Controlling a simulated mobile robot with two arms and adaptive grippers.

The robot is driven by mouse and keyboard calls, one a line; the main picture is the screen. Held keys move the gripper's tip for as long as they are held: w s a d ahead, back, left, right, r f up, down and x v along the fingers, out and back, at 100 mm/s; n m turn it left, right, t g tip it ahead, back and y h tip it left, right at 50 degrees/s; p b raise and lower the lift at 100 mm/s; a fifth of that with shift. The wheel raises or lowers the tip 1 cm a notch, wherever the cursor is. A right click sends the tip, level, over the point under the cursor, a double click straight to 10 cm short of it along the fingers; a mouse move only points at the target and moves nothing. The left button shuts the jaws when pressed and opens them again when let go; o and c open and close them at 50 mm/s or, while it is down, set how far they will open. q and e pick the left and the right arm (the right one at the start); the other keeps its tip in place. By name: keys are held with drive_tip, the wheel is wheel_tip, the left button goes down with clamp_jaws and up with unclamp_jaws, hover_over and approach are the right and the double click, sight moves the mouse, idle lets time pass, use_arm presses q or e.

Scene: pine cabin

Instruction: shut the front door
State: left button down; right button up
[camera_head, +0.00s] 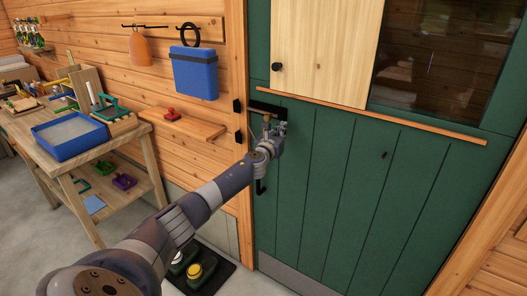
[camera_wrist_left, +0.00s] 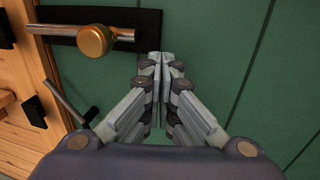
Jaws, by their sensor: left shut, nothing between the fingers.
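The front door (camera_head: 340,185) is green, with a glass window and a pale wooden panel at the top. Its left edge lies close along the wooden frame (camera_head: 236,60); I cannot tell whether it is fully shut. A black plate bears a brass lever and knob, seen in the left wrist view (camera_wrist_left: 95,40). My left gripper (camera_head: 277,130) is shut and empty in front of the door, beside and slightly below this handle. In the left wrist view its fingertips (camera_wrist_left: 160,60) are together near the green boards; contact cannot be told. My right gripper is not in view.
A workbench (camera_head: 150,165) with a blue tray (camera_head: 70,137) stands at the left. A small shelf (camera_head: 185,125) juts from the wall beside the door. A dark mat (camera_head: 215,268) with shoes lies on the floor below my arm. A wooden ledge (camera_head: 390,117) crosses the door.

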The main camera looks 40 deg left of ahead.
use_arm(q)
drive_tip(key=a+v, duration=0.2)
drive_tip(key=v, duration=0.9)
drive_tip(key=shift+s, duration=0.35)
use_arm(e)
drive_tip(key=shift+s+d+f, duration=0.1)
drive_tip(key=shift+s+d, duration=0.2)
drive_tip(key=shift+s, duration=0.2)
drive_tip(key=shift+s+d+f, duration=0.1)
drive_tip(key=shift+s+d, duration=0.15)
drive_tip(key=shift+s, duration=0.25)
